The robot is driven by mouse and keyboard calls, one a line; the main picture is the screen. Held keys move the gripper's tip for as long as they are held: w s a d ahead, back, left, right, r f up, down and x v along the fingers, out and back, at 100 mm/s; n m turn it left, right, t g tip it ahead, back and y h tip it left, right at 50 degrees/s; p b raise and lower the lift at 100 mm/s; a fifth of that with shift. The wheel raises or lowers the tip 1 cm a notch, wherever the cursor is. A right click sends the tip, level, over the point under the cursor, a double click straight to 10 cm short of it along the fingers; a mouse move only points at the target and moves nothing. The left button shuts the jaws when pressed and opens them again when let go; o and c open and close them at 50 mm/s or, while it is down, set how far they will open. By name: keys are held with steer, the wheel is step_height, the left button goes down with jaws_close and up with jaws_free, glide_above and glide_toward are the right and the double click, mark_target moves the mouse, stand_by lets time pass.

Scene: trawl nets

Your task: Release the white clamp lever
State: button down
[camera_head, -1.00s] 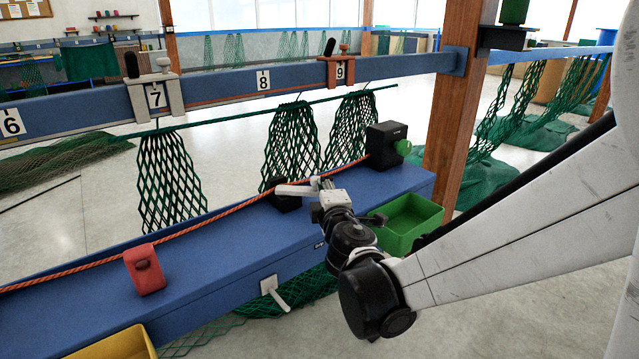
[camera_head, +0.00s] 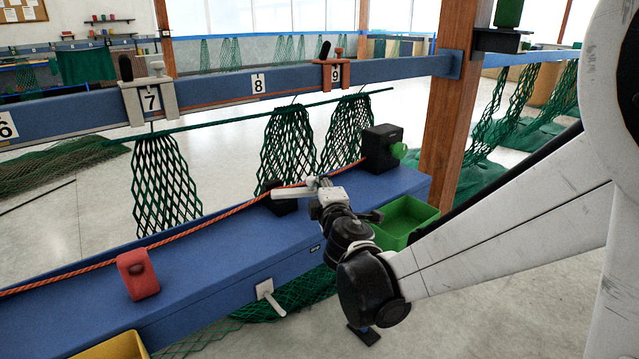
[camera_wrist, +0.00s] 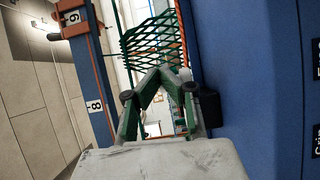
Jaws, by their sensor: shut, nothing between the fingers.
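A white lever (camera_head: 292,193) lies across a small black clamp block (camera_head: 284,205) on top of the blue beam, where the orange rope runs. My gripper (camera_head: 318,184) is close to its right end; I cannot tell from the head view whether they touch. In the wrist view my gripper (camera_wrist: 164,72) is shut with nothing between its fingers. There, the white lever (camera_wrist: 187,82) shows in part just right of the fingers, beside the black block (camera_wrist: 209,106). A second white handle on a plate (camera_head: 266,290) is on the beam's front face, away from my gripper.
A green bin (camera_head: 404,222) is beside my wrist. Green nets (camera_head: 166,188) hang behind. A wooden post (camera_head: 450,110) stands at right.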

steer(key=s+d, duration=0.1)
steer(key=s, duration=1.1)
steer(key=shift+d+r, duration=0.2)
steer(key=shift+d, duration=0.15)
steer(key=s+d+r+m+g+h+p, duration=0.2)
steer(key=s+d+m+g+h+p, duration=0.15)
steer(key=d+m, duration=0.35)
steer(key=s+d+r+m+g+h+p, duration=0.2)
steer(key=s+d+m, duration=0.25)
steer(key=d, duration=0.35)
steer(key=s+m+g+y+p, duration=0.3)
steer(key=s+m+g+p, duration=0.2)
steer(key=s, duration=0.8)
steer(key=m, duration=0.2)
steer(key=shift+s+r+m, duration=0.15)
steer(key=shift+s+m, duration=0.15)
steer(key=shift+m, duration=0.05)
